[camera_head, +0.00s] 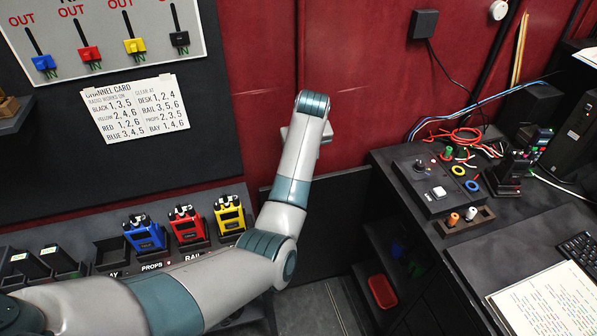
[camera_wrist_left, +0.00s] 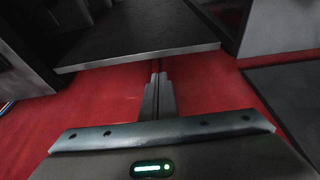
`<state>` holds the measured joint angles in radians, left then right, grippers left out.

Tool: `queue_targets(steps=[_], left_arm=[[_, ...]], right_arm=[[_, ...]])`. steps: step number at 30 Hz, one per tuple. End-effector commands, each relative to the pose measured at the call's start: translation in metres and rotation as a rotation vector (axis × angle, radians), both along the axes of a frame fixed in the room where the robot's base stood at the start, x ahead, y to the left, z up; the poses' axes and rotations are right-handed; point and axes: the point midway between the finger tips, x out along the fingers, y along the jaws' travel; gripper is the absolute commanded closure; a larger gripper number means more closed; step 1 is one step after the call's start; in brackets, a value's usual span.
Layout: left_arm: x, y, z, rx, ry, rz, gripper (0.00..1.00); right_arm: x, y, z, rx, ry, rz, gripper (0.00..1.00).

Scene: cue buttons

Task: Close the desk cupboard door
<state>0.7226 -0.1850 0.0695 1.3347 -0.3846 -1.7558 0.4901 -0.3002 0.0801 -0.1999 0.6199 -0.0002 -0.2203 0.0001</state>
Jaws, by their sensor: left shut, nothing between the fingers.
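The desk (camera_head: 410,160) stands at the right in the head view. Its cupboard (camera_head: 385,245) is open at the front left, with a shelf and a red tray (camera_head: 382,291) inside. A dark flat panel (camera_head: 335,208), which looks like the open cupboard door, stands out to the left of the desk, partly hidden by my left arm. My left gripper (camera_wrist_left: 158,98) is shut and empty in the wrist view; in the head view my forearm and wrist mostly hide it, above the panel. A dark panel with a pale edge (camera_wrist_left: 140,45) lies beyond the fingertips; I cannot tell which part it is.
A button box (camera_head: 432,185), cables (camera_head: 460,135), a keyboard (camera_head: 580,250) and a paper (camera_head: 550,305) lie on the desk. Blue, red and yellow radios (camera_head: 187,225) stand at the left. A red wall (camera_head: 260,80) rises behind. Some floor (camera_head: 315,305) is clear below my arm.

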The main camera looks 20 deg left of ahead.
Motion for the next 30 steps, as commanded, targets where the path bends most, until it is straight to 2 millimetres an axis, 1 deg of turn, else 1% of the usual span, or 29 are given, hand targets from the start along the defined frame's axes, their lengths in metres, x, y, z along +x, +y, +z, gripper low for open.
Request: queue_targets(steps=[5,11,18,24,30], left_arm=[[0.004,0.003,-0.015,0.001,0.004,0.000,1.00],[0.011,0.009,-0.043,0.000,0.005,0.000,1.00],[0.021,0.014,-0.072,0.000,0.002,-0.001,1.00],[0.025,0.017,-0.086,0.000,0.001,0.001,1.00],[0.026,0.017,-0.089,-0.001,-0.002,0.001,1.00]], right_arm=[[0.000,0.000,0.007,0.000,-0.001,0.000,0.73],[0.000,0.001,0.017,0.001,0.000,0.000,0.73],[0.000,0.001,0.023,0.001,0.000,-0.001,0.73],[0.000,0.001,0.025,0.001,-0.001,-0.001,0.73],[0.000,0.001,0.025,0.001,-0.001,-0.001,0.73]])
